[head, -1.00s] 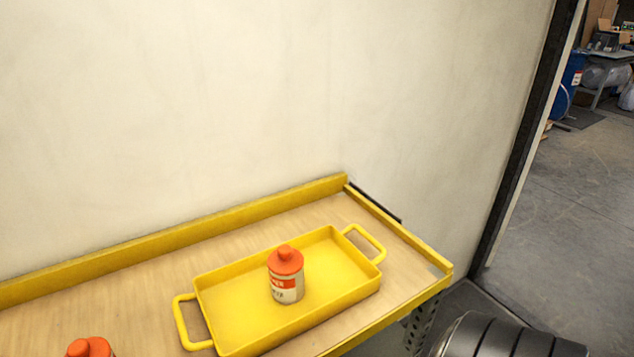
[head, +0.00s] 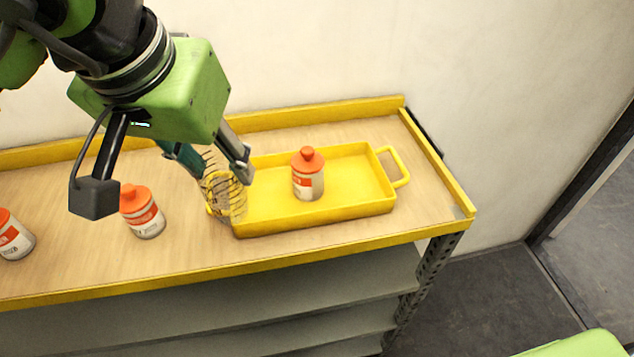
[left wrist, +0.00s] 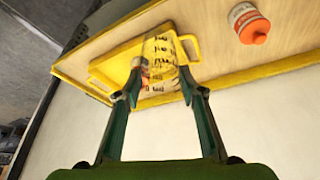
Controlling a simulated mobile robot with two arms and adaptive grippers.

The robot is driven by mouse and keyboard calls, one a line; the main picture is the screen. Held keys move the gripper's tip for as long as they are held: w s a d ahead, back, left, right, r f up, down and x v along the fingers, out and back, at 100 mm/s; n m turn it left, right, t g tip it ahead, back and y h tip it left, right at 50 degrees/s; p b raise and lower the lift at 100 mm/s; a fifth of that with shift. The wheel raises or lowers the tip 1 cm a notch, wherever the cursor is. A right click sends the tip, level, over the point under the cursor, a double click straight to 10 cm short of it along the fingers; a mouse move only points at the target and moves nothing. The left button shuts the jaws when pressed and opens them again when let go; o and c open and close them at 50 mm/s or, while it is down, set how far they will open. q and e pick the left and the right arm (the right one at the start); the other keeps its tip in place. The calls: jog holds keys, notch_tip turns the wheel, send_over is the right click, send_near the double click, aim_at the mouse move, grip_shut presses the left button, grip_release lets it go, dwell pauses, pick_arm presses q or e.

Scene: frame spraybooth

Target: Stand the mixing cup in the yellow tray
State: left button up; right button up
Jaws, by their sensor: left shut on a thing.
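The mixing cup (head: 224,198) is clear with dark printed markings. My left gripper (head: 215,172) is shut on it at the left end of the yellow tray (head: 330,212). In the left wrist view, the cup (left wrist: 160,58) sits between the two fingertips of the gripper (left wrist: 160,88), with the tray (left wrist: 105,70) seen behind and through it. In the head view the cup overlaps the tray's left handle; I cannot tell its height above the tray. An orange-capped can (head: 308,176) stands inside the tray, right of the cup. My right gripper is not in view.
Another orange-capped can (head: 142,212) stands on the wooden shelf top left of the tray, and one more (head: 14,236) is at the far left. A yellow ledge (head: 300,113) runs along the back by the wall.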

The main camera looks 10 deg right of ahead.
pick_arm(q)
jog(key=w+d+f+p, duration=0.1)
jog(key=w+f+p, duration=0.1)
jog(key=w+f, duration=0.2)
jog(key=w+d+f+p, duration=0.1)
jog(key=w+f+p, duration=0.2)
jog(key=w+f, duration=0.1)
jog(key=w+d+f+p, duration=0.1)
jog(key=w+f+p, duration=0.1)
jog(key=w+f, duration=0.2)
jog(key=shift+w+d+f, duration=0.15)
jog(key=shift+w+d, duration=0.15)
jog(key=shift+w, duration=0.25)
jog(key=shift+f, duration=0.3)
jog(key=shift+f, duration=0.25)
jog(key=o, duration=0.8)
jog(key=shift+r, duration=0.1)
